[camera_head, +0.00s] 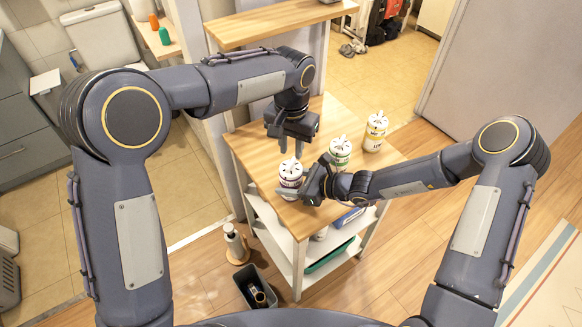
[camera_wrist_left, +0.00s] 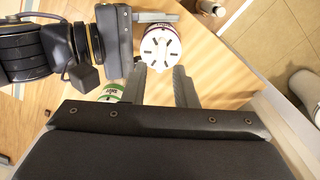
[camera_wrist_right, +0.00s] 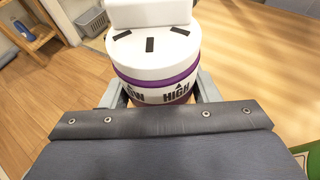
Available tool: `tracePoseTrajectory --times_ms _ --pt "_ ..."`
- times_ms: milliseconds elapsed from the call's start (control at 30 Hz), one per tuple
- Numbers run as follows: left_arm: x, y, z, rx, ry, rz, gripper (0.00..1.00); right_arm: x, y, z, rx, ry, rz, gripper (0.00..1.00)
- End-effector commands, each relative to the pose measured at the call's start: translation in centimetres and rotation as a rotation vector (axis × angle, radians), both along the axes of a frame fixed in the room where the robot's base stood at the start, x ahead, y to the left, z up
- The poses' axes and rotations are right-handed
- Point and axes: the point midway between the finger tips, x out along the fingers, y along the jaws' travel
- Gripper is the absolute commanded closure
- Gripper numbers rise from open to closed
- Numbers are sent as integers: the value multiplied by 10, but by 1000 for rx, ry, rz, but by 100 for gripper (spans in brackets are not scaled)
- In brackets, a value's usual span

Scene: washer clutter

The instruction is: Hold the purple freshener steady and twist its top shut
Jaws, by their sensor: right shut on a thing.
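The purple freshener (camera_head: 290,176) is a white can with a purple band and a slotted white top, standing upright near the left front of the wooden cart top. My right gripper (camera_head: 290,191) is shut on its body from the right side; the right wrist view shows the purple band (camera_wrist_right: 157,82) and the words HIGH and LOW between the fingers. My left gripper (camera_head: 290,152) is open, pointing down just above and behind the freshener's top. In the left wrist view the slotted top (camera_wrist_left: 159,45) lies beyond the left fingertips, with nothing between them.
A green-banded freshener (camera_head: 340,153) and a yellow-banded one (camera_head: 375,131) stand to the right on the cart top (camera_head: 254,142). A grey bin (camera_head: 256,287) and a bottle on a stand (camera_head: 235,243) are on the floor at front left. A wooden shelf (camera_head: 280,22) is behind.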

Motion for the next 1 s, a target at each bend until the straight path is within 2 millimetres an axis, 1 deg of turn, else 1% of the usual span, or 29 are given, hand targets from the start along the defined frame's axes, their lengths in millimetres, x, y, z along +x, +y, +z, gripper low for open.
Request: tracePoseTrajectory --times_ms 33,133,167,300,333,367,600,700,767,867,1000 --pt "0 0 0 0 0 -1 75 -1 -3 -6 -13 8 -4 71" --pt "0 0 0 0 0 -1 75 0 -4 -6 -13 9 -6 71" --pt "0 0 0 0 -1 -1 75 0 -4 -6 -13 9 -6 44" --pt "0 0 0 0 -1 -1 75 0 -3 -5 -10 7 -5 25" --pt "0 0 0 0 -1 -1 75 0 -3 -4 -9 6 -5 21" --pt "0 0 0 0 -1 -1 75 0 -3 -4 -10 6 -5 20" --pt "0 0 0 0 -1 -1 75 0 -2 -2 -6 3 -4 20" --pt "0 0 0 0 -1 -1 75 -1 -7 0 -6 3 -5 20" --pt "0 0 0 0 -1 -1 75 -3 -13 3 -7 2 -6 20" --pt "0 0 0 0 -1 -1 75 -10 -28 9 -8 2 -7 20" --pt "0 0 0 0 -1 -1 75 -21 -54 21 -10 0 -8 20"
